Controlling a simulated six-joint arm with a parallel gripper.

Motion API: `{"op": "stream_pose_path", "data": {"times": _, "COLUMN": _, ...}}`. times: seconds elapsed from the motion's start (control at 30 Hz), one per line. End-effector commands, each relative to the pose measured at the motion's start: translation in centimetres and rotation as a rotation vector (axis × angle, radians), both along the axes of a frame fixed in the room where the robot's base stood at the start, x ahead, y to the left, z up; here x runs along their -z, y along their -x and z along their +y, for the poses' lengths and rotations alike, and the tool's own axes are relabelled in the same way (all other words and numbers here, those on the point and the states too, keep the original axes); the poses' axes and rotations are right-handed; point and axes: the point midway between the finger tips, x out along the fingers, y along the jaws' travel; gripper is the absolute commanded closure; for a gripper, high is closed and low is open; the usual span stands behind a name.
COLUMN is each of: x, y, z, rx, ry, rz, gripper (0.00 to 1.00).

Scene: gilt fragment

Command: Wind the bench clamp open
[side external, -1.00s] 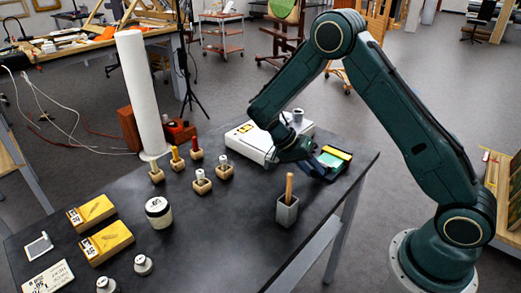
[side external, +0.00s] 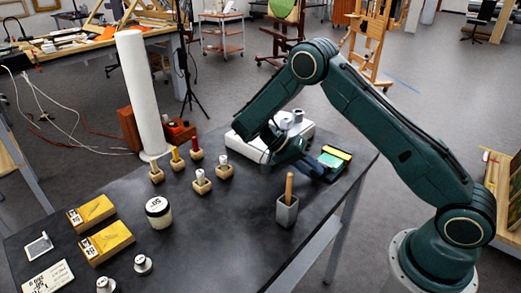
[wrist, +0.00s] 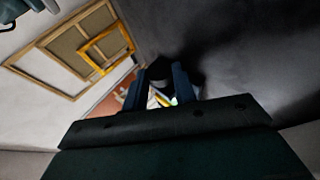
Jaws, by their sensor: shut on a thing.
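My gripper (side external: 308,166) is low at the far right end of the dark bench, beside a green and yellow block (side external: 334,158). In the wrist view, its two dark blue fingers (wrist: 160,88) stand on either side of a dark round part (wrist: 158,72), which I take to be the bench clamp's handle. The gripper is shut on it. The rest of the clamp is hidden by my wrist and fingers or too dark to tell, so I cannot see how far its jaws are apart.
A white box (side external: 252,150) stands just behind my wrist. A grey holder (side external: 287,212) with a wooden handle stands in front of the gripper. Small wooden stands, a lidded jar (side external: 159,212), yellow boxes (side external: 106,242) and a tall white cylinder (side external: 142,90) occupy the left. The bench's front middle is clear.

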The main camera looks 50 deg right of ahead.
Motion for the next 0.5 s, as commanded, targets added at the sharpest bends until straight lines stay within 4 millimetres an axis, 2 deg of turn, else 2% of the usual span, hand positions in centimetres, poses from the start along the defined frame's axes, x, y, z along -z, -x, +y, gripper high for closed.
{"op": "stream_pose_path", "data": {"times": 0.23, "x": -0.02, "y": 0.05, "z": 0.1, "rx": 0.0, "ry": -0.001, "rz": 0.001, "gripper": 0.96}}
{"op": "stream_pose_path", "data": {"times": 0.27, "x": -0.02, "y": 0.05, "z": 0.1, "rx": 0.0, "ry": -0.001, "rz": 0.001, "gripper": 0.69}}
{"op": "stream_pose_path", "data": {"times": 0.33, "x": -0.02, "y": 0.04, "z": 0.09, "rx": 0.0, "ry": -0.001, "rz": 0.001, "gripper": 0.55}}
{"op": "stream_pose_path", "data": {"times": 0.37, "x": -0.02, "y": 0.04, "z": 0.08, "rx": 0.0, "ry": -0.001, "rz": 0.001, "gripper": 0.51}}
{"op": "stream_pose_path", "data": {"times": 0.5, "x": 0.0, "y": 0.03, "z": 0.05, "rx": 0.0, "ry": 0.0, "rz": 0.001, "gripper": 0.51}}
